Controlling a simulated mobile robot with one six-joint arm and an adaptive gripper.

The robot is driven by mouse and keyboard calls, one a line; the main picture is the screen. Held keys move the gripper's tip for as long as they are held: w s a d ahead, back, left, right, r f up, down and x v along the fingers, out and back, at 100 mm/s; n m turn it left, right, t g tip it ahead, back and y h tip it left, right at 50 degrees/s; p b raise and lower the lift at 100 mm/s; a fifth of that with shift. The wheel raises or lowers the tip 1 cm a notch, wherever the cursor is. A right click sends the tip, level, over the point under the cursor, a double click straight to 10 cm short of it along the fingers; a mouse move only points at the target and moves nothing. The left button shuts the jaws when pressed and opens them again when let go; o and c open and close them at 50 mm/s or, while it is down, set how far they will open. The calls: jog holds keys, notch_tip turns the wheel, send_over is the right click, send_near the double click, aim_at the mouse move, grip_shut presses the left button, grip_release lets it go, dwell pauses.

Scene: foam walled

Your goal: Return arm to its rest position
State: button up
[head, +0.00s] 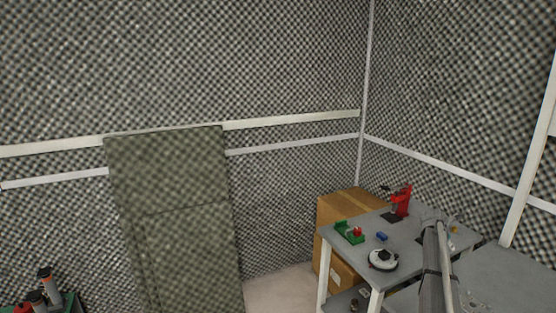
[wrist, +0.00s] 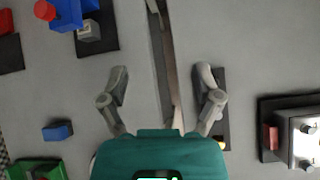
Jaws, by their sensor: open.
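My gripper (wrist: 161,78) shows in the wrist view, fingers spread wide and pointing at a grey tabletop. A long grey-brown strip lies between and beyond the fingers; I cannot tell what it is, and nothing is gripped. In the head view my arm reaches up from the lower right over the grey table (head: 345,243). I cannot make out the fingers there.
The table carries a green tray (head: 341,232), a blue block (head: 382,236), a red upright tool (head: 403,201) and a round white device (head: 383,262). A cardboard box (head: 330,212) stands behind it. A green panel (head: 170,220) stands at the wall.

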jog(key=s+a+f+m+y, duration=0.1)
jog(key=s+a+m, duration=0.3)
jog(key=a, duration=0.6)
jog(key=s+a+f+m+y, duration=0.1)
jog(key=s+a+m+y, duration=0.2)
jog(key=a, duration=0.8)
jog(key=s+a+f+m, duration=0.1)
jog(key=s+a+m, duration=0.4)
jog(key=a, duration=0.5)
jog(key=s+a+m+g+y+p, duration=0.1)
jog(key=s+a+m+g+y, duration=0.2)
jog(key=s+a+m, duration=0.5)
jog(key=s+a, duration=1.2)
jog(key=shift+a+f+m+y, duration=0.3)
jog(key=shift+a+m+y, duration=0.05)
jog(key=shift+m+y, duration=0.05)
